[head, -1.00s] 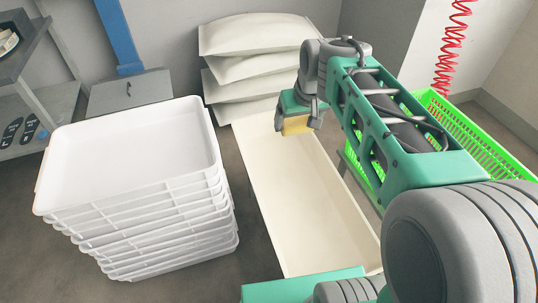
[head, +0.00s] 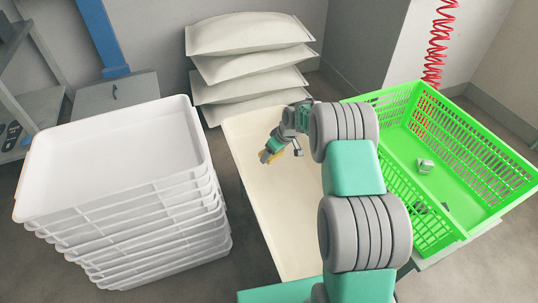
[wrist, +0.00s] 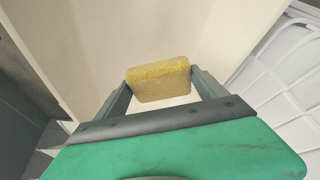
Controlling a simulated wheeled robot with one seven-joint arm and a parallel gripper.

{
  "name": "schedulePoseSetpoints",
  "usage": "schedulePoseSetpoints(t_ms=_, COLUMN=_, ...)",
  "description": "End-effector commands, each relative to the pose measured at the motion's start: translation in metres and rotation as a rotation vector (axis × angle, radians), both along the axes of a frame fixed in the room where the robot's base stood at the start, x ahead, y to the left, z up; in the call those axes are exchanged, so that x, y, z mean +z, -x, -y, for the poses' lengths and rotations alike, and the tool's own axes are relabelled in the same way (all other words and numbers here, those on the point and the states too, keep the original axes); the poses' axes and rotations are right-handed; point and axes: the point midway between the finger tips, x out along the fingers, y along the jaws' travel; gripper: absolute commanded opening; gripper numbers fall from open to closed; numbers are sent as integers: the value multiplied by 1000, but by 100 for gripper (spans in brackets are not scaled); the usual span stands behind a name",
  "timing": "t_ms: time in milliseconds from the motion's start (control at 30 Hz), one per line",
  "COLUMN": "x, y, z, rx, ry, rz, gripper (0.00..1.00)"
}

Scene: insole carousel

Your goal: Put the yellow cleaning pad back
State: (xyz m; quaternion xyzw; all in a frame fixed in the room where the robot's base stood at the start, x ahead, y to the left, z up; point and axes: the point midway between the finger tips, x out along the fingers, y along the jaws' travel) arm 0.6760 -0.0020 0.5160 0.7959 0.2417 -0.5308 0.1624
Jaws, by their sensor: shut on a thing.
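The yellow cleaning pad (wrist: 158,80) is a small sponge-like block, held between the two fingers of my gripper (wrist: 160,88) in the wrist view. In the head view my gripper (head: 270,155) is over the far part of the cream tabletop (head: 275,225), with a bit of the yellow pad (head: 276,154) showing. My gripper is shut on the pad. In the wrist view the pale surface lies behind the pad. I cannot tell whether the pad touches it.
A stack of white trays (head: 120,165) stands left of the cream surface. A green basket (head: 465,170) with a few small items is on the right. Several pale sacks (head: 250,70) are piled behind.

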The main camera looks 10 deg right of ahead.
Motion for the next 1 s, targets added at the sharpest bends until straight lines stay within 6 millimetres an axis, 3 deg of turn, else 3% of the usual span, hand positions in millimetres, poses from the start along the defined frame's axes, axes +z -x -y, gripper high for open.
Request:
schedulePoseSetpoints(t_ms=200, x=-23, y=-42, z=1, rx=0, ry=0, rz=0, gripper=49)
schedulePoseSetpoints(t_ms=500, x=-62, y=-83, z=3, rx=-1, ry=-1, rz=-2, gripper=49)
schedulePoseSetpoints(t_ms=767, x=-80, y=-100, z=3, rx=-1, ry=0, rz=0, gripper=49)
schedulePoseSetpoints(t_ms=1000, x=-114, y=-105, z=3, rx=-1, ry=0, rz=-3, gripper=49)
